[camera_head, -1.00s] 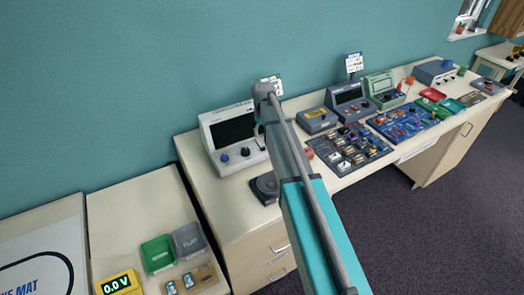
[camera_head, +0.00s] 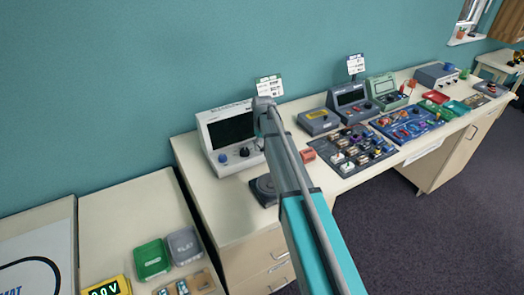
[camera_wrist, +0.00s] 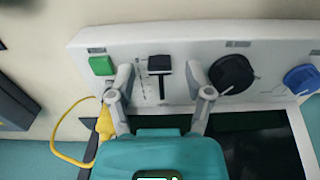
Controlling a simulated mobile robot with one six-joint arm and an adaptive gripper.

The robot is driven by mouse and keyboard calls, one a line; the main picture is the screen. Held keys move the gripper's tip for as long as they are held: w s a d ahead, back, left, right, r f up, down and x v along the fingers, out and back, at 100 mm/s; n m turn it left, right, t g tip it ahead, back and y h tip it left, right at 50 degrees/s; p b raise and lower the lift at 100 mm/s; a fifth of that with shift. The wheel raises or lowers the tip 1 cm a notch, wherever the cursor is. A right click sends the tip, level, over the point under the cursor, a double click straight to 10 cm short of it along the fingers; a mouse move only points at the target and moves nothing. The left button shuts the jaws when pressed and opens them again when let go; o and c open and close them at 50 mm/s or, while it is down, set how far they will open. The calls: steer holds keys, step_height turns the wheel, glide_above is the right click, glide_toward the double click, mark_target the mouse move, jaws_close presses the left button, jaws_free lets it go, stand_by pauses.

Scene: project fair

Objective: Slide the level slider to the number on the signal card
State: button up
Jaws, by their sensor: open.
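The level slider (camera_wrist: 159,63) has a black knob on a short vertical slot in the pale panel of an instrument. A small scale with unreadable marks runs beside the slot. My gripper (camera_wrist: 158,76) is open in the wrist view, with one finger on each side of the slider, apart from the knob. The instrument (camera_head: 205,136) with a dark screen stands by the wall in the head view; my arm hides its right part. A white card (camera_head: 270,87) with a green top stands behind it, and another card (camera_head: 355,64) stands farther right. Their text is too small to read.
In the wrist view a green button (camera_wrist: 102,65) is left of the slider; a black knob (camera_wrist: 231,74) and a blue knob (camera_wrist: 301,79) are right. A yellow cable (camera_wrist: 62,135) loops at the left. Several devices and boards fill the bench to the right.

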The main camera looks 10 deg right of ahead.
steer(key=shift+f, duration=0.4)
jaws_close()
